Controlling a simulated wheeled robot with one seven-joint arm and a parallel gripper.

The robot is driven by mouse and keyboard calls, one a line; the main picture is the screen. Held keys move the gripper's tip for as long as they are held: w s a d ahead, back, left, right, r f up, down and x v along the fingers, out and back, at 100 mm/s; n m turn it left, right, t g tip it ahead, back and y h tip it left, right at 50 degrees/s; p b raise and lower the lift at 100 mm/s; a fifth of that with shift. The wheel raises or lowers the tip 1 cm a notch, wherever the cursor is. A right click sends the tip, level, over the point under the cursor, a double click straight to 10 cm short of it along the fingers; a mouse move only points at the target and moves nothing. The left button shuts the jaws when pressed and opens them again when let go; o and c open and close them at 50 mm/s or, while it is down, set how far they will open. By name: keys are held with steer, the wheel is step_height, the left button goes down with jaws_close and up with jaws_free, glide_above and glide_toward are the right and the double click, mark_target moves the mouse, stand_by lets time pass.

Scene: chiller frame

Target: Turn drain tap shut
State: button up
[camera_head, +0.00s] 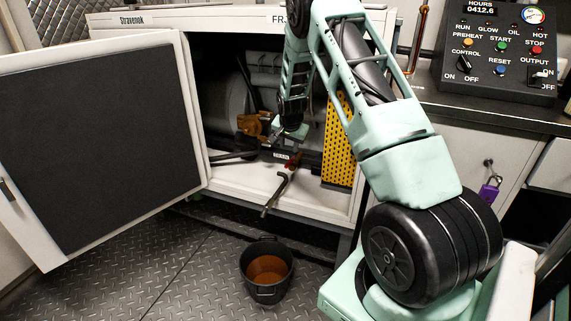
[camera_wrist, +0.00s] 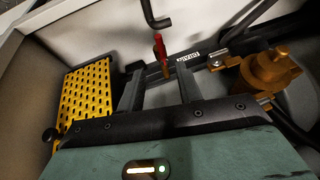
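The drain tap has a red lever (camera_wrist: 160,47) with a brass-coloured part below it in the wrist view. It also shows as a small red lever (camera_head: 294,160) low in the open cabinet in the head view. A small label plate (camera_wrist: 188,57) is beside it, its text too small to read surely. My gripper (camera_wrist: 160,72) is open, its two dark fingers apart. In the wrist view the lever lies between and just past the fingertips; contact cannot be told. In the head view my gripper (camera_head: 290,142) is just above the tap, its fingers partly hidden.
A bent drain pipe (camera_head: 273,194) hangs over the cabinet's front edge. A dark bucket (camera_head: 267,292) with brown liquid stands on the floor below. A yellow perforated guard (camera_head: 339,145) and a brass-brown fitting (camera_wrist: 270,68) flank the tap. The cabinet door (camera_head: 95,140) stands open at left.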

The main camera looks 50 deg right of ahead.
mark_target(288, 164)
steer(key=b+x, duration=0.2)
steer(key=x, duration=0.9)
steer(key=shift+c, duration=0.3)
jaws_close()
